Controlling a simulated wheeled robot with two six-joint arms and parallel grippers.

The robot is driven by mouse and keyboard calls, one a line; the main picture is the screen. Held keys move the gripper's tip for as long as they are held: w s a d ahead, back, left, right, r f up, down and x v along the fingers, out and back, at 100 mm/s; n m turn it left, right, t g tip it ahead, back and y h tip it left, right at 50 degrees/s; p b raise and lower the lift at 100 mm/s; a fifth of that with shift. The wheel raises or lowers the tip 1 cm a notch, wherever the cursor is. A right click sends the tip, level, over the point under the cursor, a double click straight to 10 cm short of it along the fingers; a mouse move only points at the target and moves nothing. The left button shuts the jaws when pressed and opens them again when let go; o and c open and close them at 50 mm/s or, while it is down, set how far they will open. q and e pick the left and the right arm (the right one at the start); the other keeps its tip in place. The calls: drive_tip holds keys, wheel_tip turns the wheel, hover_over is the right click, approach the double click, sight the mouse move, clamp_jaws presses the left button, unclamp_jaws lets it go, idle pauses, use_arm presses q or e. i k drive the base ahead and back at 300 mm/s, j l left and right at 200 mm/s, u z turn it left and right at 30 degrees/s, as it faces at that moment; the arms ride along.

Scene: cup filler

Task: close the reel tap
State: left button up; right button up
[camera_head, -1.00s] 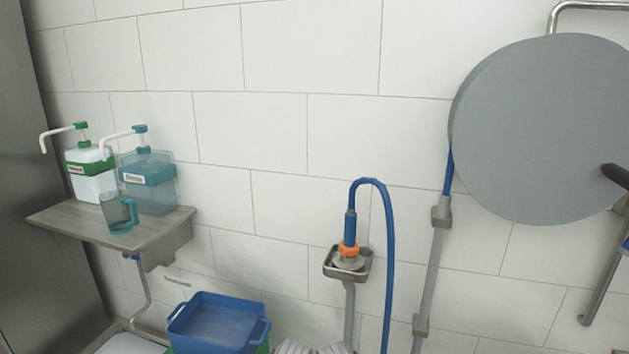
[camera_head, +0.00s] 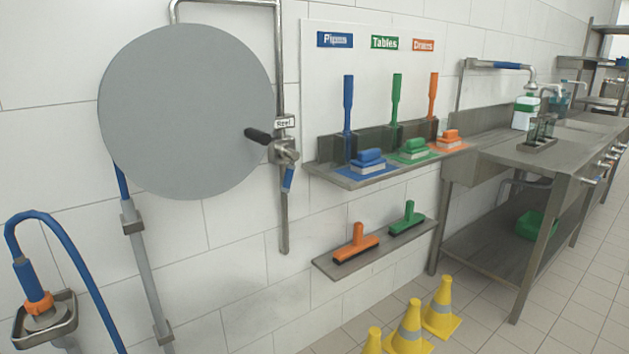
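The reel tap (camera_head: 284,152) sits on the vertical steel pipe just right of the big grey reel disc (camera_head: 185,110). A small white label reading "Reel" is above it. A blue lever handle (camera_head: 289,179) hangs down from the tap, nearly in line with the pipe and slightly tilted. A black knob sticks out to the left, in front of the disc. The blue hose (camera_head: 75,255) loops at the lower left to a nozzle with an orange collar (camera_head: 39,301), resting in a small steel holder. Neither of my grippers is in view.
Right of the tap, a wall shelf (camera_head: 350,181) holds coloured brushes, with a lower shelf (camera_head: 325,265) of squeegees. Several yellow cones (camera_head: 441,309) stand on the floor below. A steel sink table (camera_head: 520,155) runs along the right.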

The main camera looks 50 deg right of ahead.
sight(288, 178)
drive_tip(key=z, duration=1.5)
